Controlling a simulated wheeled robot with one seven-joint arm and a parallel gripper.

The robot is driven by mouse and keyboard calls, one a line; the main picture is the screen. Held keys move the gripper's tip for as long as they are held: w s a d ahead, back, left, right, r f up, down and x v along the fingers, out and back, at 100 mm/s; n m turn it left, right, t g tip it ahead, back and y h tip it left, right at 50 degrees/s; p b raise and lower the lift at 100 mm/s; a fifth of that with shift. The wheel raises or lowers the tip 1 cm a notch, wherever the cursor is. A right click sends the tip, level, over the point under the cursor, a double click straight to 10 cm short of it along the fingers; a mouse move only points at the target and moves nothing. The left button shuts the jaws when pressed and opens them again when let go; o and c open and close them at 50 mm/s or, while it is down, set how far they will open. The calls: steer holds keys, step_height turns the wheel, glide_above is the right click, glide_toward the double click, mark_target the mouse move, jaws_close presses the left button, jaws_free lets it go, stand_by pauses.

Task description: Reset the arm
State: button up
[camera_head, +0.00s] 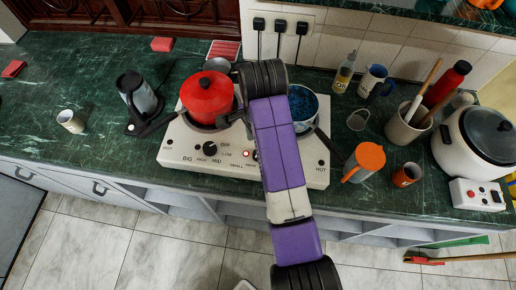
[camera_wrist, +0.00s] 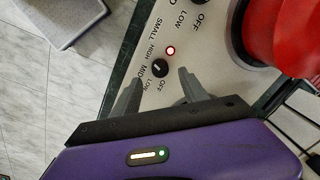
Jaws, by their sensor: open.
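My gripper (camera_wrist: 160,84) is open and empty in the wrist view. Its two grey fingers are apart, on either side of a small black knob (camera_wrist: 160,68) on the white stove panel. I cannot tell whether they touch the panel. A lit red light (camera_wrist: 171,50) sits just above the knob. In the head view my purple arm reaches over the white stove (camera_head: 180,149), and my gripper is hidden behind it. A larger black knob (camera_head: 210,148) shows left of the arm.
A red lidded pot (camera_head: 207,95) stands on the left burner, and a pot with blue contents (camera_head: 303,104) on the right. A grey kettle (camera_head: 138,94) is to the left. An orange-topped jug (camera_head: 364,160) and a cooker (camera_head: 475,140) stand to the right.

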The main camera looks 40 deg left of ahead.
steer(key=shift+r, duration=1.1)
